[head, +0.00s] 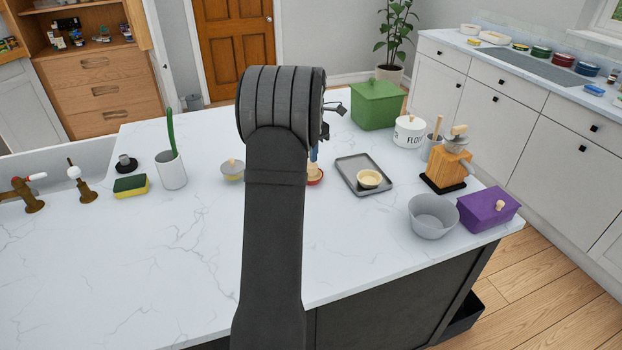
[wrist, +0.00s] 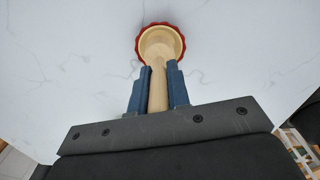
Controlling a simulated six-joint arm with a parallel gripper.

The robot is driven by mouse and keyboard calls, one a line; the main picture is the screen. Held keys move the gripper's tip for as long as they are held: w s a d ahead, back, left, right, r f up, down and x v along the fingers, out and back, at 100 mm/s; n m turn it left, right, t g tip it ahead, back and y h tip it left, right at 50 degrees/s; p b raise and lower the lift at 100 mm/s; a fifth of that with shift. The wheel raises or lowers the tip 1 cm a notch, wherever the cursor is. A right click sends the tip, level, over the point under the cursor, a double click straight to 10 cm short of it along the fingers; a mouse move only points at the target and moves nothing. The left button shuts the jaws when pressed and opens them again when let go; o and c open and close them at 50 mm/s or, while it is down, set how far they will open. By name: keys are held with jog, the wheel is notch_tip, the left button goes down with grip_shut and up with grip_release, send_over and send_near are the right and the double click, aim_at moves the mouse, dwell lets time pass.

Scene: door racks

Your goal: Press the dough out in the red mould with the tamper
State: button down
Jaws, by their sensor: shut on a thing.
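My gripper (wrist: 158,85) is shut on the wooden tamper (wrist: 158,92), one blue finger on each side of its handle. The tamper's wide end is over the red mould (wrist: 178,37) and appears inside its fluted rim. Pale dough (wrist: 147,36) shows as a ring around the tamper's end. Whether the tamper touches the dough I cannot tell. In the head view the red mould (head: 318,180) shows on the white counter, partly hidden behind my arm, with a blue finger of my gripper (head: 313,153) above it.
A grey tray (head: 350,165) with a cream-filled tin (head: 369,179) lies just right of the mould. A grey bowl (head: 432,217), purple box (head: 488,208) and wooden grinder (head: 447,168) stand further right. A small lidded pot (head: 231,171) is left of my arm. The front left counter is clear.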

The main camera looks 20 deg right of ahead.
jog(key=shift+r, duration=0.1)
jog(key=shift+r, duration=1.8)
jog(key=shift+a, duration=0.1)
jog(key=s+a+r+m, duration=0.2)
jog(key=a+r+m, duration=0.1)
jog(key=a+m, duration=0.7)
jog(key=s+a+r+m, duration=0.2)
jog(key=a+m, duration=0.9)
jog(key=a, duration=0.6)
jog(key=shift+s+a+r, duration=0.35)
jog(key=shift+s+r, duration=0.05)
jog(key=shift+s, duration=0.25)
